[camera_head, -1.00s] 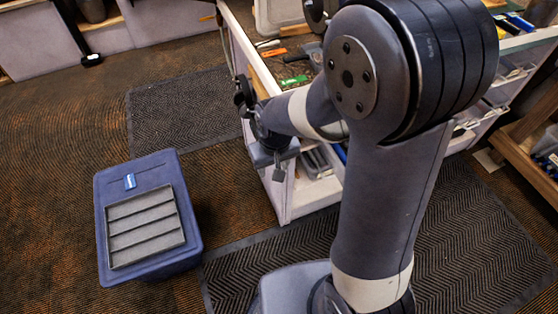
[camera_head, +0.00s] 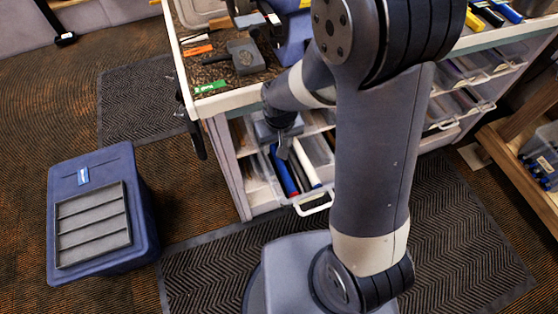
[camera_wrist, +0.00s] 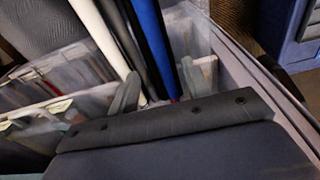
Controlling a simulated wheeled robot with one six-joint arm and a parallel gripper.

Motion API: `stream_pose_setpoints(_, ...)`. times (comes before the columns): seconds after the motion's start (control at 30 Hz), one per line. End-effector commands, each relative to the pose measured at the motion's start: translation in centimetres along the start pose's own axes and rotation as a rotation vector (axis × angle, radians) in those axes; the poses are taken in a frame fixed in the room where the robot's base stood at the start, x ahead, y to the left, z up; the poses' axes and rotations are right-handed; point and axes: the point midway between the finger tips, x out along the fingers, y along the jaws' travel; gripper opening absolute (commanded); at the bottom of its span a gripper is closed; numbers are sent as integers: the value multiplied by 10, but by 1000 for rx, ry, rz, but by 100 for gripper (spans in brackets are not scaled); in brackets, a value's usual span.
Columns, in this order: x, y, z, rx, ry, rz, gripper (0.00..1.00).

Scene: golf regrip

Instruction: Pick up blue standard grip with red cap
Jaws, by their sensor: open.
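The blue grip (camera_head: 283,172) lies in an open bin of the bench's lower shelf. In the wrist view the blue grip (camera_wrist: 152,45) slants down between my fingers, nearer the right one, with a small red part at its lower end. Black and dark grey grips (camera_wrist: 134,40) and a white one (camera_wrist: 98,30) lie to its left. My gripper (camera_wrist: 157,86) is open, its fingers over the ends of the grips. No grip is visibly clamped. In the head view my gripper (camera_head: 284,146) is over the bin, partly hidden by my arm.
Shelf bins with walls and handles (camera_head: 316,203) surround the grips closely. The bench top (camera_head: 215,72) above holds tools and a green marker (camera_head: 211,87). A blue lidded tub (camera_head: 143,190) stands on the floor at left.

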Motion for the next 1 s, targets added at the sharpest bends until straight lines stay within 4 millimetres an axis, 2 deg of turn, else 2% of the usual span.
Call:
stream_pose_setpoints(0.03, 7, 0, 1, 0, -2, 0, 47)
stream_pose_setpoints(0.27, 21, 0, 1, 0, -2, 0, 47)
stream_pose_setpoints(0.6, 62, 1, 3, 0, -2, 0, 47)
stream_pose_setpoints(0.93, 66, 1, 3, 0, 0, 0, 47)
stream_pose_setpoints(1.0, 66, 1, 3, 0, 0, 0, 42)
